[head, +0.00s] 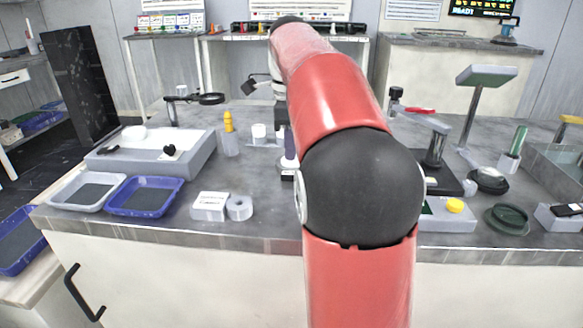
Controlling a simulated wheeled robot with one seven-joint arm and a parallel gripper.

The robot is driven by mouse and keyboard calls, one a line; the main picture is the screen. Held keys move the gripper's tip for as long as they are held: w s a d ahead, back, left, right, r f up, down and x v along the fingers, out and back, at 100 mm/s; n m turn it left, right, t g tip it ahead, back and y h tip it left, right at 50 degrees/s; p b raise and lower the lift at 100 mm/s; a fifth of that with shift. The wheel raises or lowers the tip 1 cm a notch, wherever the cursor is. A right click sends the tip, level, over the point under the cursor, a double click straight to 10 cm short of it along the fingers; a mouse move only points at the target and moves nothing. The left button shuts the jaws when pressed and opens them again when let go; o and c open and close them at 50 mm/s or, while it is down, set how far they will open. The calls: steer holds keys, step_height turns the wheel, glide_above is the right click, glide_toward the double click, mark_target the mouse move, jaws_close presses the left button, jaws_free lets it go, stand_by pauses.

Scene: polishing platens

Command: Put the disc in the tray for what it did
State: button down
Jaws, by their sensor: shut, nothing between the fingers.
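A white-rimmed tray (63,201) and a blue tray (125,212) stand side by side at the bench's front left. Both have dark floors, and I see no disc in either. My gripper (288,166) points down over the middle of the bench, shut and empty, partly hidden behind my red arm.
A wide grey block (196,158) stands behind the trays. A white label block (209,206) and a tape roll (239,208) sit right of them. A yellow-capped bottle (229,138) stands further back. A stand (436,150) and a yellow-button box (447,218) are at right. My arm hides the centre.

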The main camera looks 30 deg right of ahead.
steer(key=shift+f+b, duration=1.15)
steer(key=shift+f, duration=0.65)
stand_by(0.5)
step_height(320, 180, up, 6)
steer(key=p, duration=0.6)
steer(key=shift+r, duration=0.1)
steer(key=shift+s, duration=0.1)
stand_by(0.4)
